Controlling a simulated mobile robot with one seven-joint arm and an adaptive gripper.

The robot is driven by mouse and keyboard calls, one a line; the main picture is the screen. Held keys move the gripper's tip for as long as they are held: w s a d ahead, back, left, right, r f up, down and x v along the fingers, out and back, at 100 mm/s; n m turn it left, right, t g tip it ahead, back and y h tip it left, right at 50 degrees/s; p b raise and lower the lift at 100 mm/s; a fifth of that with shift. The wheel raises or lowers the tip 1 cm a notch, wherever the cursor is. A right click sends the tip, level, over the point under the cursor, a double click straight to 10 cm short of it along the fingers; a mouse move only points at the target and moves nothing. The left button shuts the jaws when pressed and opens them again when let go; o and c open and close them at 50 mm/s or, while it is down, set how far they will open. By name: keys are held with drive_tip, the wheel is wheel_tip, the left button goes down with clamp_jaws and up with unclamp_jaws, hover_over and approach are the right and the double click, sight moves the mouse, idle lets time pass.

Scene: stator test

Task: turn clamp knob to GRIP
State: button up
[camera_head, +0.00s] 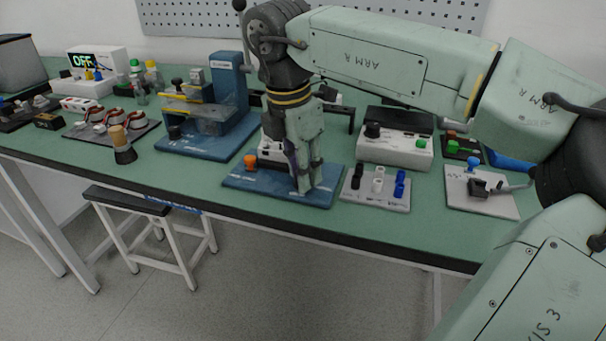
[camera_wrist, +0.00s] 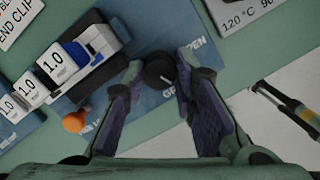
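The clamp knob (camera_wrist: 160,70) is a round black knob with a white pointer line on the blue base plate (camera_head: 237,181). Its pointer slants towards the lower right in the wrist view. White lettering beside it is partly covered; "GR" and "PEN" can be read. My gripper (camera_head: 305,188) points down over the right part of the plate. In the wrist view my gripper's fingers (camera_wrist: 161,78) stand on either side of the knob, apart, with the knob between their tips. I cannot tell whether they touch it. The knob is hidden behind the fingers in the head view.
An orange knob (camera_wrist: 75,122) and a block with "1.0" dials (camera_wrist: 52,62) sit on the same plate. A grey plate with black, white and blue posts (camera_head: 377,187) stands close on the right. A blue press-like fixture (camera_head: 216,120) stands to the left.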

drive_tip(key=o, duration=0.4)
drive_tip(key=shift+s+d, duration=0.1)
drive_tip(key=shift+d, duration=0.2)
drive_tip(key=shift+a, duration=0.1)
drive_tip(key=shift+r, duration=0.1)
drive_tip(key=shift+a+r+p, duration=0.1)
drive_tip(key=shift+r+p, duration=0.2)
drive_tip(key=shift+p, duration=0.05)
wheel_tip(320, 180, up, 5)
drive_tip(key=p, duration=0.4)
drive_tip(key=shift+r, duration=0.2)
drive_tip(key=shift+f, duration=0.1)
